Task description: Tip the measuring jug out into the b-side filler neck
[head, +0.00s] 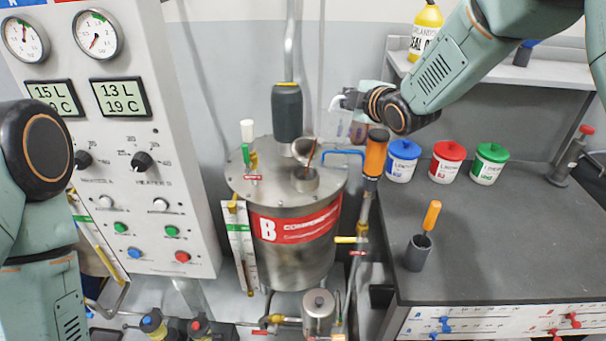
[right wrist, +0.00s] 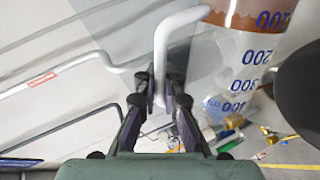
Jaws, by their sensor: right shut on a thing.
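The metal tank marked B (head: 285,262) has an open filler neck (head: 305,180) on its lid, with a round cap (head: 305,148) raised behind it. My right gripper (head: 347,99) is above and right of the neck, shut on the white handle (right wrist: 161,55) of the clear measuring jug (head: 336,124). In the right wrist view the jug (right wrist: 215,75) has blue marks, upside down there, and red-brown liquid (right wrist: 245,12) at the picture's top. The jug looks tilted. A thin red-brown stream (head: 312,153) runs down toward the neck. My left gripper is out of view.
A grey cylinder (head: 287,112) on a pipe rises behind the neck. Blue, red and green lidded tubs (head: 447,162) stand on the grey bench (head: 500,235). A gauge panel (head: 130,190) is left.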

